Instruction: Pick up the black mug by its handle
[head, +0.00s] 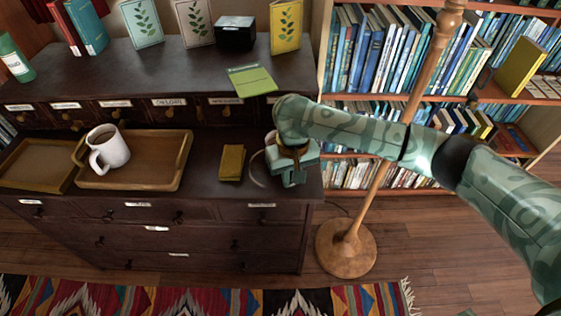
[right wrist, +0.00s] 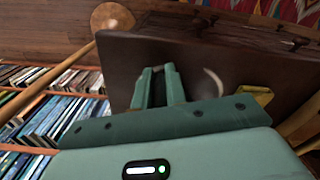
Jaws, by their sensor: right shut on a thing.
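The black mug (head: 263,168) is hard to tell from the dark cabinet top in the head view. A pale curved line, like a rim glint, shows just left of my right gripper (head: 291,176). In the right wrist view the mug (right wrist: 196,62) is a dark shape with a pale arc at its right. My right gripper (right wrist: 160,78) points down at the cabinet's right end, its fingers close together and shut at the mug's near side. The gripped part, apparently the handle, is hidden between the fingers. My left gripper is not in view.
A white mug (head: 110,152) stands in a wooden tray (head: 184,150), beside another tray (head: 30,170). A small yellow-brown book (head: 232,162) lies left of the gripper. A wooden pole stand (head: 346,245) and bookshelves (head: 385,160) are at the right. The raised back shelf holds books.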

